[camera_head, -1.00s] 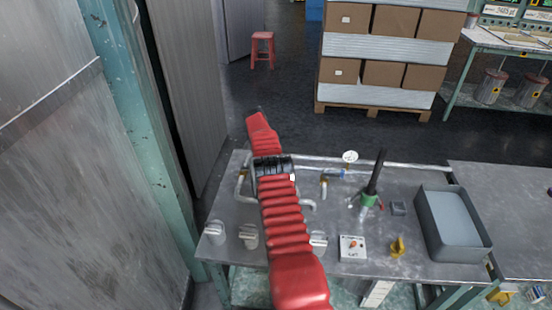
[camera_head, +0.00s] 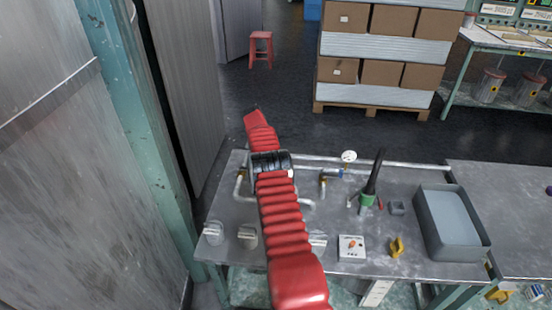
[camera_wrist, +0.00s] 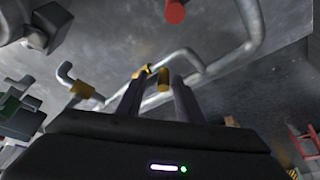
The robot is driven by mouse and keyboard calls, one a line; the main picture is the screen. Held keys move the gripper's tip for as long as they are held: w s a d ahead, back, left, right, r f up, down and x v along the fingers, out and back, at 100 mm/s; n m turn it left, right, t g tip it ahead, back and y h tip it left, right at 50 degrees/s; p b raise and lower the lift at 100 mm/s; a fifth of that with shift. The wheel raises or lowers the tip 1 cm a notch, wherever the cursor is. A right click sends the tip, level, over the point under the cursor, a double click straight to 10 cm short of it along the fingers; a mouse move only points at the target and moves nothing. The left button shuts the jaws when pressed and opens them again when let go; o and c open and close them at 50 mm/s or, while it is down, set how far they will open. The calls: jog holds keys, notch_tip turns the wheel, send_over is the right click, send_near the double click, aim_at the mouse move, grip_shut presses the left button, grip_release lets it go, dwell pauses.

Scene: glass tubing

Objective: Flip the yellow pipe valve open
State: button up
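Pipework (camera_head: 322,162) with brass-yellow fittings lies on the grey workbench (camera_head: 440,175). One yellow fitting (camera_head: 324,179) shows right of my red arm in the head view, and another (camera_head: 241,173) shows left of it. In the wrist view, my gripper (camera_wrist: 157,84) has its two dark fingers apart, pointing at the pipes. A yellow piece (camera_wrist: 163,78) appears between the fingertips; I cannot tell whether they touch it. Another yellow fitting (camera_wrist: 81,90) sits on a pipe to the left. My gripper is hidden in the head view.
A red round part (camera_wrist: 174,11) is above the fingers in the wrist view. A pressure gauge (camera_head: 349,157), green-based dark post (camera_head: 367,200), grey tray (camera_head: 478,243), switch box (camera_head: 351,248) and yellow handle (camera_head: 396,247) are on the bench. A green pillar (camera_head: 150,180) stands left.

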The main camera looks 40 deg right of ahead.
jog(key=s+v, duration=0.1)
jog(key=v, duration=1.1)
jog(key=shift+w, duration=0.35)
jog(key=s+a+f+n+y, duration=0.2)
jog(key=s+a+f+n, duration=0.2)
jog(key=a+n, duration=0.3)
jog(key=s+a+r+n+t+y, duration=0.1)
jog(key=s+a+r+n, duration=0.35)
jog(key=a+r, duration=0.5)
jog(key=s+a+r+n, duration=0.3)
jog(key=s+a+r, duration=0.3)
jog(key=a, duration=0.6)
jog(key=s+a+r+n+t, duration=0.2)
jog(key=s+a+r, duration=0.2)
jog(key=s+a, duration=0.3)
jog(key=s+a+r+n+t+y, duration=0.1)
jog(key=s+a+r, duration=0.3)
jog(key=s+a, duration=0.3)
jog(key=s+a+r+n+t, duration=0.2)
jog(key=s+a+r, duration=0.2)
jog(key=s+a, duration=0.3)
jog(key=shift+s+n+t, duration=0.3)
jog(key=shift+s+n, duration=0.05)
jog(key=shift+s, duration=0.05)
